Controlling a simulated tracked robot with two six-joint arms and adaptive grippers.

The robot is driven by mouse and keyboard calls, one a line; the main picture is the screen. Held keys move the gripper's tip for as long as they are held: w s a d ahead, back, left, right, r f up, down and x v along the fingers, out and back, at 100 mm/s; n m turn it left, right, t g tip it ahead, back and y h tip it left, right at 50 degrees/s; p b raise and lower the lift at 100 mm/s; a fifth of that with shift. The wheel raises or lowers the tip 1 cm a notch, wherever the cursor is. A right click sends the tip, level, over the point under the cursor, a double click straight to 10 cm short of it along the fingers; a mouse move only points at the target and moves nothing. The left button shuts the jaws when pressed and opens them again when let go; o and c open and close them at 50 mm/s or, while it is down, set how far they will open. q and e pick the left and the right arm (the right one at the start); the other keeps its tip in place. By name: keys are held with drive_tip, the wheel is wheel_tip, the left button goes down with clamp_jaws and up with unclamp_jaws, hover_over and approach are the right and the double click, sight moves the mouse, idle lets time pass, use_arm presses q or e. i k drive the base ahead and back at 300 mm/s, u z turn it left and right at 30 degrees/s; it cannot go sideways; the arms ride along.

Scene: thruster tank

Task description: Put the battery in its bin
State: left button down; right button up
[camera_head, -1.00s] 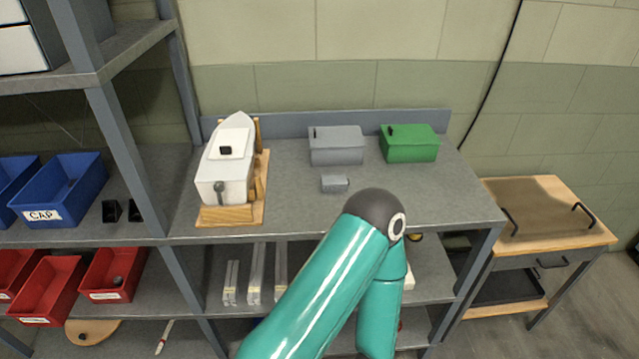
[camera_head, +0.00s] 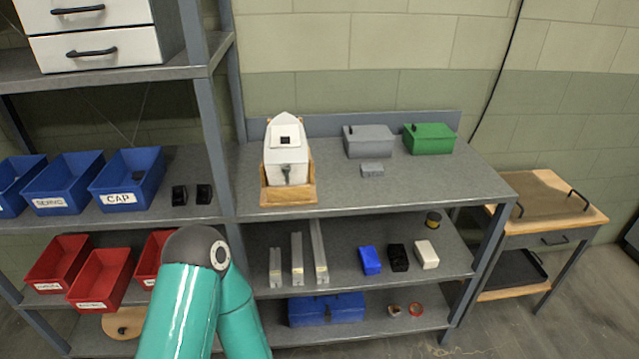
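I cannot tell for sure which thing is the battery. A blue block (camera_head: 370,260), a black block (camera_head: 398,257) and a white block (camera_head: 427,254) lie in a row on the middle shelf of the bench. Two small black items (camera_head: 180,194) stand beside the blue CAP bin (camera_head: 118,196). Red bins (camera_head: 88,304) sit on the lower shelf at left, with labels too small to read. The third red bin (camera_head: 150,262) is partly hidden by my teal arm. Neither gripper is in view.
A white model boat (camera_head: 287,165) on a wooden stand, a grey box (camera_head: 369,141), a small grey block (camera_head: 372,170) and a green box (camera_head: 430,138) stand on the bench top (camera_head: 440,190). Its front is clear. A wooden cabinet (camera_head: 575,205) stands at right.

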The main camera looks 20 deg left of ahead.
sight(106, 294)
drive_tip(key=u, duration=0.3)
drive_tip(key=k, duration=0.4)
drive_tip(key=u, duration=1.05)
drive_tip(key=i, duration=1.35)
drive_tip(key=z, duration=0.6)
